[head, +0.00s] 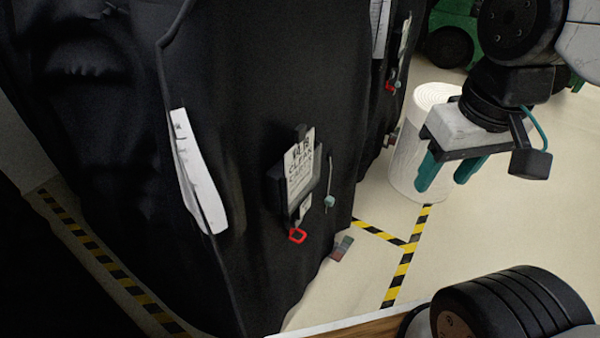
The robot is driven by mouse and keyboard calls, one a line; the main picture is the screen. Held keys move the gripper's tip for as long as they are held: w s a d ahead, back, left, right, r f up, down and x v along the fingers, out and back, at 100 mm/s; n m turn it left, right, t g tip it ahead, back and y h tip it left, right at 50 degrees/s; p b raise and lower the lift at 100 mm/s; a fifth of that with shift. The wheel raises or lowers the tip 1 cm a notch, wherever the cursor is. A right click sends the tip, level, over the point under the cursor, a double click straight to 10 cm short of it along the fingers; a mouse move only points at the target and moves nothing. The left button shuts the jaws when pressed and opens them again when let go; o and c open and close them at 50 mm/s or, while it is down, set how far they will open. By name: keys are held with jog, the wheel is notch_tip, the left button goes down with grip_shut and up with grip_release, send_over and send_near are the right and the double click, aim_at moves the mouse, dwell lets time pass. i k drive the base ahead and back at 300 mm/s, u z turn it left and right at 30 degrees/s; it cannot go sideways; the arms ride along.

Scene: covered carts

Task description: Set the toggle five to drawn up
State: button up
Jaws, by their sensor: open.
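A black covered cart (110,140) fills the left and middle of the head view. On its side hangs a tag plate (300,175) with printed text, too small to read surely. A red ring (297,236) hangs below the plate. A small teal toggle (329,202) sits low on a thin cord right of the plate. Another teal piece (397,85) and a red piece (390,88) show farther back. I cannot read which one is five. My gripper (442,184) has teal fingers, spread apart and empty, pointing down, to the right of the toggle and apart from it.
A white ribbed cylinder (408,165) stands on the floor behind my gripper. A white paper sheet (198,175) hangs on the cover. Yellow-black tape (405,265) marks the pale floor. A green machine (455,15) is at the back.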

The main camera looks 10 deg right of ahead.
aim_at(329, 201)
jog(key=z, duration=0.05)
jog(key=k, duration=0.5)
jog(key=u, duration=0.8)
jog(key=i, duration=0.75)
jog(key=z, duration=0.5)
